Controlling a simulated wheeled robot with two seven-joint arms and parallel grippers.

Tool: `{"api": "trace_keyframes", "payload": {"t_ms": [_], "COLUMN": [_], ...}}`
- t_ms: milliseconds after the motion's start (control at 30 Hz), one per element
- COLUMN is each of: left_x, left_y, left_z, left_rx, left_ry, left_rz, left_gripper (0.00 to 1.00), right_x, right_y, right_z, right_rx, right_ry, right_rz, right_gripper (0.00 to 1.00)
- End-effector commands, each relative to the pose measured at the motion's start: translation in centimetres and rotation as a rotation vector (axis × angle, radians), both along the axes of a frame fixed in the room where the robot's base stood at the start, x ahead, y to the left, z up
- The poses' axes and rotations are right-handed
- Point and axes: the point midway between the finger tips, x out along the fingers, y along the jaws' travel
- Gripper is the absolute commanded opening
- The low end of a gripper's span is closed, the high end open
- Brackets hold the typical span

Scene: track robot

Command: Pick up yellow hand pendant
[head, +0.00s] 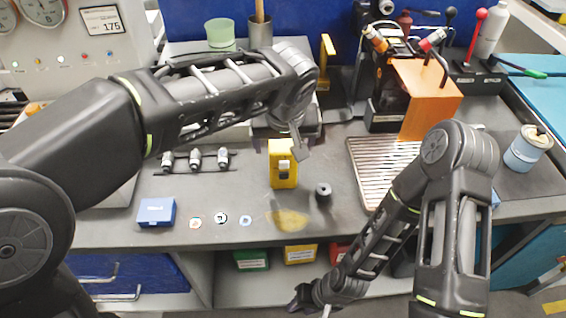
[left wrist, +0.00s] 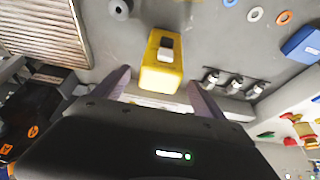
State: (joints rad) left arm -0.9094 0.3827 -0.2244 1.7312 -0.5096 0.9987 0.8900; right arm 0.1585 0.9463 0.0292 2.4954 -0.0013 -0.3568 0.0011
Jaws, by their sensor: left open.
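The yellow hand pendant (head: 283,172) stands on the grey bench in the middle of the head view, a small yellow box with a white and dark control on its face. In the left wrist view the pendant (left wrist: 160,73) shows at the centre, beyond and between the two fingers. My left gripper (head: 290,146) is open just above and behind the pendant, and its fingers (left wrist: 158,80) are spread with nothing held. I cannot tell how much gap is left to the pendant. My right gripper (head: 312,300) hangs low in front of the bench, its jaws unclear.
A dark cylinder (head: 323,194) stands right of the pendant, near a slatted metal tray (head: 376,165). A blue box (head: 156,212) and several small rings lie front left. Several metal fittings (head: 195,160) are left of the pendant. An orange machine (head: 425,90) stands back right.

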Motion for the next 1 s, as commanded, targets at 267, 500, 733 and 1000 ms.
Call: {"api": "trace_keyframes", "payload": {"t_ms": [267, 500, 733, 1000], "left_x": [0.9, 1.9, 2.0, 1.9], "left_y": [0.1, 0.0, -0.1, -0.1], "left_z": [-2.3, -4.8, -4.8, -4.8], "left_rx": [0.004, 0.001, 0.000, 0.000], "left_ry": [0.004, 0.001, 0.000, 0.000], "left_rz": [0.001, -0.001, 0.000, 0.000], "left_gripper": [0.82, 0.82, 0.82, 0.82], "right_x": [0.0, 0.0, 0.0, 0.0], "right_y": [0.0, 0.0, 0.0, 0.0], "right_z": [0.8, 1.0, 1.0, 1.0], "right_rx": [0.000, 0.000, 0.000, 0.000], "right_ry": [0.000, 0.001, 0.001, 0.001], "right_rz": [0.000, 0.000, 0.000, 0.000], "right_gripper": [0.36, 0.36, 0.36, 0.36]}}
